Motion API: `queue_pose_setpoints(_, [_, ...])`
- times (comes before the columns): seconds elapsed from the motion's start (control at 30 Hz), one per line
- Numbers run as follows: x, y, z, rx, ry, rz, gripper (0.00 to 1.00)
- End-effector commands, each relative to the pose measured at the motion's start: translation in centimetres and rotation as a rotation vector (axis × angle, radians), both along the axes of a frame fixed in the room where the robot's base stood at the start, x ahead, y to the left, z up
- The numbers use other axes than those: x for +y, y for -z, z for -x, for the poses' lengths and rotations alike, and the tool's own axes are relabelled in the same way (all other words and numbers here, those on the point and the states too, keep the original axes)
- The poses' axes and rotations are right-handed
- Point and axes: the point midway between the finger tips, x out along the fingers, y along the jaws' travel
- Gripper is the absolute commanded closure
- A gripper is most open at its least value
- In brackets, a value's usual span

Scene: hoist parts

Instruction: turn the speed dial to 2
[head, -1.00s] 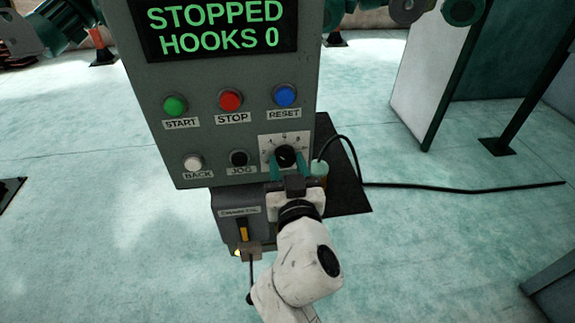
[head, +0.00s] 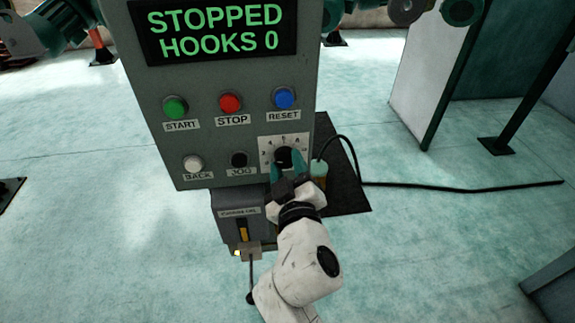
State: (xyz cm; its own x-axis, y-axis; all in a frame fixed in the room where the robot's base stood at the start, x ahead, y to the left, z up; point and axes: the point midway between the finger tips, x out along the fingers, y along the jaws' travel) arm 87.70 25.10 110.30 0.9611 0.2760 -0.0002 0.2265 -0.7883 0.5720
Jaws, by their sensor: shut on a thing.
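The speed dial is a round black knob (head: 284,156) on a white scale plate (head: 269,143) at the lower right of the grey control panel (head: 215,75). My gripper (head: 286,164) is shut on the knob, with one teal finger at its left and one at its right. The gripper comes from below and hides the lower part of the plate. Some scale marks show along the top of the plate, too small to read surely. Which mark the knob points at I cannot tell.
Left of the dial are the white BACK button (head: 193,163) and black JOG button (head: 239,159). Above are the START (head: 175,108), STOP (head: 230,103) and RESET (head: 284,97) buttons. The display (head: 217,30) reads STOPPED, HOOKS 0. A grey box with a yellow switch (head: 243,231) sits below.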

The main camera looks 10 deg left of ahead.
Motion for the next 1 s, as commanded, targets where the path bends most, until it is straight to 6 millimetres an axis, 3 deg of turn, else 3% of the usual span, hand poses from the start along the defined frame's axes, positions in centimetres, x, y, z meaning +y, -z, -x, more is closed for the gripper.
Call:
queue_pose_setpoints(0.7, [0.08, -0.02, 0.04, -0.026, -0.002, 0.086, 0.88])
queue_pose_setpoints(0.73, [0.08, -0.02, 0.04, -0.026, -0.002, 0.086, 0.57])
queue_pose_setpoints(1.0, [0.04, -0.02, 0.02, -0.025, -0.001, 0.085, 0.32])
